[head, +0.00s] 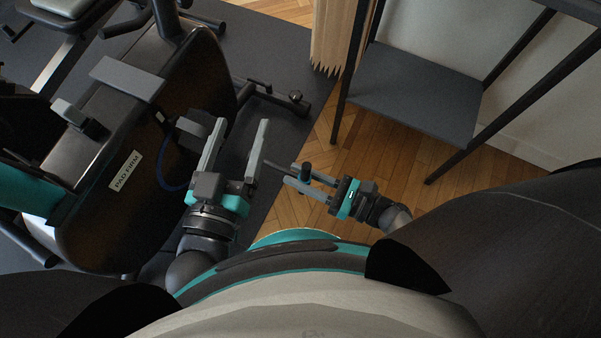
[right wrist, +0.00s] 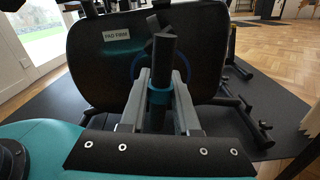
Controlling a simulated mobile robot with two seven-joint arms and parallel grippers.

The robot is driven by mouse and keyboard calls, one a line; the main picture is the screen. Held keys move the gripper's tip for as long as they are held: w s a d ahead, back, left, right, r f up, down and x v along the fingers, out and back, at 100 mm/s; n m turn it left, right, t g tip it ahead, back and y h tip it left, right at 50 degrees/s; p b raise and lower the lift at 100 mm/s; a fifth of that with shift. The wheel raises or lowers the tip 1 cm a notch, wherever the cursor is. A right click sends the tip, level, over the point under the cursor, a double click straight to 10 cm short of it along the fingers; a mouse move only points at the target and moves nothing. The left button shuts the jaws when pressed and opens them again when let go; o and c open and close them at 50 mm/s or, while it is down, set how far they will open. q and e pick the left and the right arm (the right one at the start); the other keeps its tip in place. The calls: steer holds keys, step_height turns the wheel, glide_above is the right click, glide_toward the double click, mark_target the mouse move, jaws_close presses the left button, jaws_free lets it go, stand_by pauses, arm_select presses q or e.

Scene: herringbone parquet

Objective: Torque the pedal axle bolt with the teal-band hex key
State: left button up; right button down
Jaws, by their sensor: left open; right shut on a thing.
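The exercise bike (head: 150,190) fills the left of the head view; its dark side panel (right wrist: 100,70) fills the middle of the right wrist view. A grey, pedal-like block (head: 196,127) sticks out from its side; I cannot make out the axle bolt. My left gripper (head: 243,124) is open and empty, its fingers pointing up beside that block. My right gripper (head: 296,176) is shut on the hex key (head: 277,169), right of the left gripper. In the right wrist view the dark hex key (right wrist: 163,50) stands between the fingers, its teal band (right wrist: 159,95) at the fingertips.
A black-framed rack with a grey shelf (head: 418,90) stands at the upper right. The bike rests on a dark mat (head: 275,60) over parquet (head: 400,160). A bike foot (head: 296,98) reaches out across the mat. A pale wooden piece (head: 333,35) stands beside the rack.

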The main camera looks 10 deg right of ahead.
mark_target(267, 162)
steer(key=shift+x, duration=3.9)
stand_by(0.6)
steer(key=c, duration=1.1)
jaws_free()
steer(key=shift+c, duration=0.2)
jaws_close()
